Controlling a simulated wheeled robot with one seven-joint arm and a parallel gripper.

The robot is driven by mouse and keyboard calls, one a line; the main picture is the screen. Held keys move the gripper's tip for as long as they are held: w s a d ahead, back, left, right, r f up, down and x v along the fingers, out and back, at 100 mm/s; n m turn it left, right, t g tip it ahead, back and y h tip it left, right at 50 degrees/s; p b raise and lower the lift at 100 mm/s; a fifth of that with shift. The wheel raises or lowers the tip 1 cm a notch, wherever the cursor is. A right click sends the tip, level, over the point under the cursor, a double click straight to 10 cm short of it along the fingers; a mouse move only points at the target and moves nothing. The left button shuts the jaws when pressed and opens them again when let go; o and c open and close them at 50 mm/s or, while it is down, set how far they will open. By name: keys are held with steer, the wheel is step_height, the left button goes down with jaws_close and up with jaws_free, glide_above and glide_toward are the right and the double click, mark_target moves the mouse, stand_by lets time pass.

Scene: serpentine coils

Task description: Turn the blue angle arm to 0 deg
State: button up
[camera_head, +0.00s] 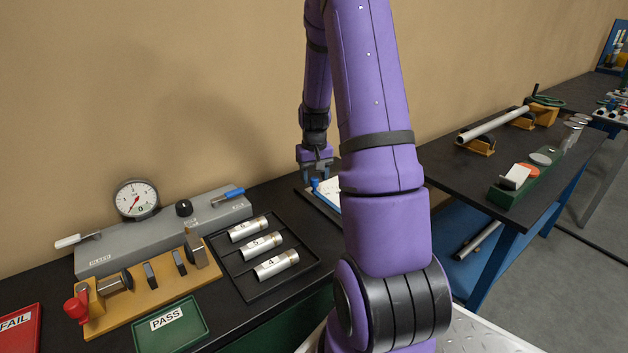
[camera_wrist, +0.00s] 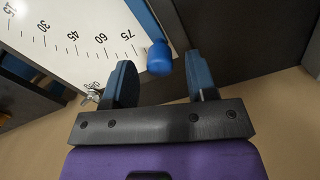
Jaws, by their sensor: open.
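The blue angle arm (camera_wrist: 143,18) ends in a rounded blue knob (camera_wrist: 159,58). It lies over a white scale plate (camera_wrist: 85,25) with printed marks 15, 30, 45, 60 and 75. The knob is just past the 75 mark, at the plate's edge. My gripper (camera_wrist: 161,78) is open, with one finger on either side of the knob's line; the knob appears just ahead of the fingertips. I cannot tell whether they touch. In the head view my gripper (camera_head: 317,175) hangs over the plate (camera_head: 332,188), which my arm partly hides. The 0 mark is not in view.
A black tray (camera_head: 240,278) with labelled cylinders, a grey gauge block (camera_head: 150,243) and an orange fixture (camera_head: 150,285) stand to the left. The wall (camera_head: 180,80) is close behind.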

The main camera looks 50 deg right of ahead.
steer(key=shift+f, duration=0.9)
jaws_close()
steer(key=shift+d, duration=0.1)
